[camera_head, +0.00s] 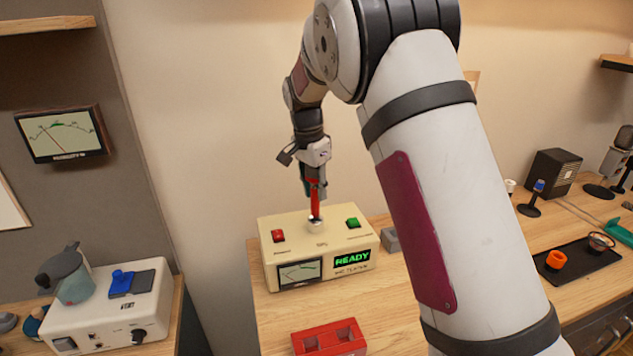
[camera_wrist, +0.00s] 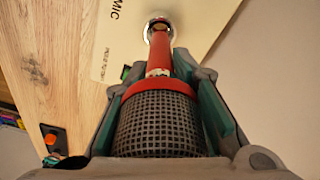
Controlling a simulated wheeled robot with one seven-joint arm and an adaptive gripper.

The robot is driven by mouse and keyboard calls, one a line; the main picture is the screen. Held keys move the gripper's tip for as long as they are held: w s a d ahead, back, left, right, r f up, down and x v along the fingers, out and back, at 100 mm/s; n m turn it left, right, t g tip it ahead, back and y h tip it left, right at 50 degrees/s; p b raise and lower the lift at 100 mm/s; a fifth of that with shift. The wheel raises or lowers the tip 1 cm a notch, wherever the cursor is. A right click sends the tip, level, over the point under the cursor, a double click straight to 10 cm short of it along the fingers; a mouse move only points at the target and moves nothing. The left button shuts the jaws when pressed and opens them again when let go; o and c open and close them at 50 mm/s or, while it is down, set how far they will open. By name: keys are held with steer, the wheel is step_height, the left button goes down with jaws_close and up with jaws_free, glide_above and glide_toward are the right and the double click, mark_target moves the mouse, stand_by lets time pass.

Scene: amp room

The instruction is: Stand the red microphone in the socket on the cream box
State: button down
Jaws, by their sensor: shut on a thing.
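The red microphone (camera_head: 315,200) is upright, with its lower end at the silver socket (camera_head: 315,224) on top of the cream box (camera_head: 285,253). In the wrist view, its dark mesh head with a red collar (camera_wrist: 158,118) is close to me, and its red body runs to the socket ring (camera_wrist: 158,26). I cannot tell how deep the end sits. My gripper (camera_head: 313,180) is shut on the microphone from above; its green-padded fingers (camera_wrist: 166,92) lie on both sides of the head. The box has a red button, a green button, a meter and a lit READY display.
A red holder (camera_head: 328,340) with two openings stands in front of the box on the wooden table. A small grey block (camera_head: 391,239) is right of the box. A black tray (camera_head: 577,272) with an orange ring lies further right. My arm hides the table between.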

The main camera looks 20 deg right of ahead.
mark_target(317, 201)
steer(key=shift+f, duration=2.1)
steer(key=c, duration=1.2)
jaws_free()
steer(key=r, duration=0.3)
steer(key=a+r, duration=0.1)
steer(key=r, duration=0.6)
steer(key=shift+s+a+r, duration=0.2)
steer(key=shift+s+r, duration=0.1)
steer(key=shift+r, duration=0.05)
steer(key=shift+a+r, duration=0.1)
steer(key=shift+r, duration=0.5)
